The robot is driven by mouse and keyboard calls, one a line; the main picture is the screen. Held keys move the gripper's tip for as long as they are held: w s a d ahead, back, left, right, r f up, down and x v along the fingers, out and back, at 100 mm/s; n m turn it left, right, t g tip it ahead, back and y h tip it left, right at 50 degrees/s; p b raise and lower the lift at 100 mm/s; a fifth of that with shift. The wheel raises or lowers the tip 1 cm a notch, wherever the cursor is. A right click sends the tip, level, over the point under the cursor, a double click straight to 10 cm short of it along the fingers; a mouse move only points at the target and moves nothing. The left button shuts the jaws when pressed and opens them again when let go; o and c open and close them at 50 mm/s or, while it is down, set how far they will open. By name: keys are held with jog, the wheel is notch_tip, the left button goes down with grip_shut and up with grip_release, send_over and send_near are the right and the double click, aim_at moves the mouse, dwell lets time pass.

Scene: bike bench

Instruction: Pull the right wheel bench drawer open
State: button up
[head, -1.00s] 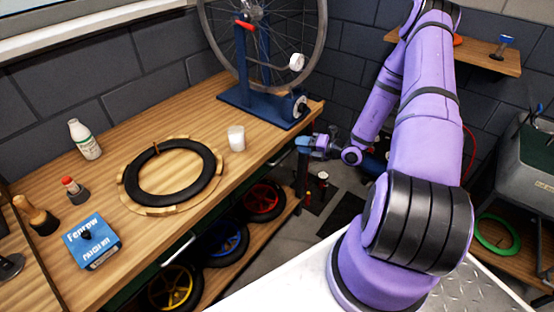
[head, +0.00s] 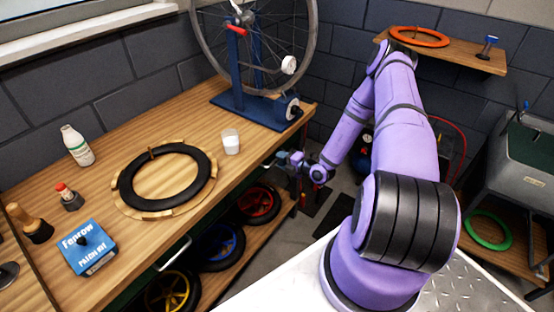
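The wooden wheel bench (head: 185,210) runs diagonally along the left wall. Its drawer fronts lie in shadow under the front edge and show only at a steep slant. A pale handle (head: 174,253) sticks out at the left drawer. The right drawer's front is mostly hidden below the bench edge, near my gripper. My gripper (head: 284,160) is at the bench's front edge, near its right end, a little below the top. It is small and dark here; whether its fingers are open or touch a handle cannot be told.
Red (head: 259,203), blue (head: 222,245) and yellow (head: 171,288) wheels lie on the lower shelf. A blue truing stand (head: 262,106) holds a large wheel. A white cup (head: 230,142) and a black tyre (head: 127,189) are on top. Floor shows right of the bench.

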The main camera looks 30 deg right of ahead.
jog(key=shift+x, duration=1.3)
jog(key=shift+c, duration=0.2)
grip_shut()
jog(key=f+v, duration=0.3)
jog(key=v, duration=1.1)
jog(key=s+f+v, duration=0.1)
jog(key=f+v, duration=0.2)
jog(key=v, duration=1.2)
jog(key=shift+s+d, duration=0.2)
jog(key=shift+s, duration=0.1)
jog(key=shift+f, duration=0.1)
jog(key=shift+o, duration=0.2)
grip_release()
